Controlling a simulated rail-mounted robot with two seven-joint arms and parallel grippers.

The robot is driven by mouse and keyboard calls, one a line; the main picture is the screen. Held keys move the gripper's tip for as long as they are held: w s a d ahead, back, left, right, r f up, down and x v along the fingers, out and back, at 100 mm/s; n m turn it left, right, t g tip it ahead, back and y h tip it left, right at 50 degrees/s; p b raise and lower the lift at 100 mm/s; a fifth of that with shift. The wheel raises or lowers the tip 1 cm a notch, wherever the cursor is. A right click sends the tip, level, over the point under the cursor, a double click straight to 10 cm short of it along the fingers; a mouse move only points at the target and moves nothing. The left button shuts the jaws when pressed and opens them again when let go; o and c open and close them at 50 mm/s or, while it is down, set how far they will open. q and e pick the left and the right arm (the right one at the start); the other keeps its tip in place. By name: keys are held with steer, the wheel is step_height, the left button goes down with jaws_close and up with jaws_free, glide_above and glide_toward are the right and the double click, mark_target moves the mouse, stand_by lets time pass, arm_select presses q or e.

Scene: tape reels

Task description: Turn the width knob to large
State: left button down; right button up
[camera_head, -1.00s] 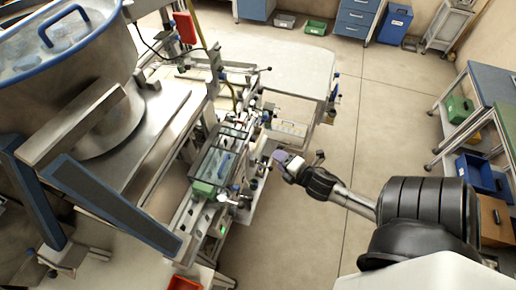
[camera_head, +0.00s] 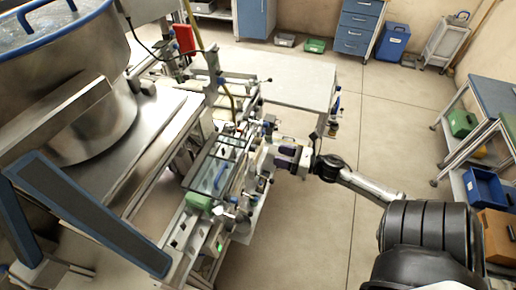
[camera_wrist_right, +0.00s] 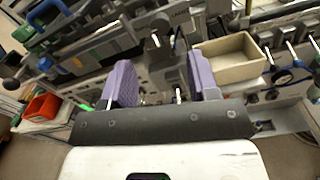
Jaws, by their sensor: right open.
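The machine with the knobs (camera_head: 225,172) stands left of centre in the head view, with a glass-like cover and several small handles and knobs along its right side. My right gripper (camera_head: 287,158) is open at that side, with its purple fingers pointing at the machine. In the right wrist view the open fingers (camera_wrist_right: 161,85) face the machine's front panel, with nothing clearly held. A metal knob or pin (camera_wrist_right: 178,94) shows between the fingers, and another (camera_wrist_right: 156,40) shows farther up. I cannot tell which is the width knob or read its setting. My left gripper is out of view.
A beige open bin (camera_wrist_right: 228,60) is fixed right of the fingers in the wrist view, and a red bin (camera_wrist_right: 41,107) is at the left. A large steel vat (camera_head: 70,80) stands left. The floor (camera_head: 320,220) right of the machine is clear.

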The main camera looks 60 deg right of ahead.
mark_target(256, 149)
steer(key=w, duration=0.2)
steer(key=w+a, duration=0.1)
steer(key=w, duration=0.2)
steer(key=w+p, duration=0.1)
steer(key=w, duration=0.2)
steer(key=shift+w+a, duration=0.25)
steer(key=shift+c, duration=1.3)
steer(key=c, duration=0.7)
